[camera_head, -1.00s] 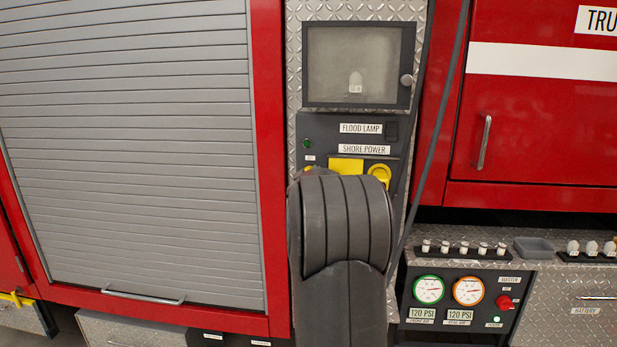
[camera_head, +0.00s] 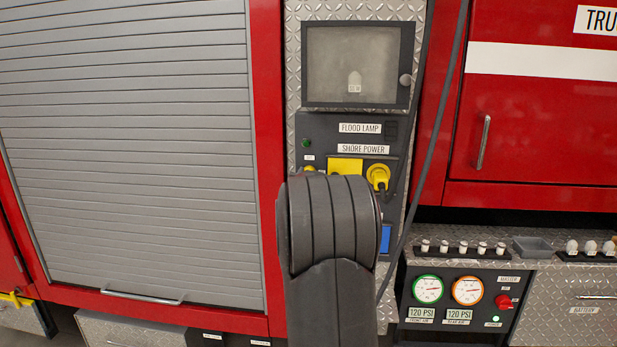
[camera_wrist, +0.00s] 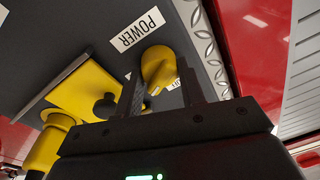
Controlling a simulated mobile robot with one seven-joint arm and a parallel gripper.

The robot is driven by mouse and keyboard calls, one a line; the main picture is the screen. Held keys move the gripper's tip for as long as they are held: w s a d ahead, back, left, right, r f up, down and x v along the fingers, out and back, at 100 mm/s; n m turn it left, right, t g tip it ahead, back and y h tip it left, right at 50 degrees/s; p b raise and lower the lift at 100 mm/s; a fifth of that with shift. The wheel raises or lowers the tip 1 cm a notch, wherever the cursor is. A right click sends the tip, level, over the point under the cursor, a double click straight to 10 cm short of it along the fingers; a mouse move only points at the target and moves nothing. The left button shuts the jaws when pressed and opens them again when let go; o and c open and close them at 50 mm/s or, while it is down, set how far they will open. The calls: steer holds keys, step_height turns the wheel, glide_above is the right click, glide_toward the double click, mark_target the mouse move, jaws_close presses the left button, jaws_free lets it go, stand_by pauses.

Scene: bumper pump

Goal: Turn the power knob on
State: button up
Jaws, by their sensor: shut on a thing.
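The yellow power knob (camera_wrist: 158,68) shows in the wrist view beside a white label reading POWER (camera_wrist: 138,30). My gripper (camera_wrist: 160,88) is shut on the knob, one dark finger on each side of it. In the head view only the top of the knob (camera_head: 310,168) shows at the left of the dark control panel (camera_head: 322,128); my arm covers the rest and hides my gripper. A small label (camera_head: 309,157) sits above the knob, too small to read there.
A yellow plate (camera_head: 345,166) and a yellow plug (camera_head: 378,177) with a dark cable sit right of the knob. A glass-fronted box (camera_head: 352,55) is above. A grey roller shutter (camera_head: 130,150) is left; gauges (camera_head: 428,289) are lower right.

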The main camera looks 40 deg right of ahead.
steer(key=m, duration=0.5)
steer(key=shift+f+m+h, duration=0.15)
steer(key=shift+m+h, duration=0.15)
steer(key=shift+m+g, duration=0.3)
steer(key=o, duration=1)
steer(key=v, duration=1)
steer(key=shift+s+a, duration=0.3)
steer(key=shift+f, duration=0.1)
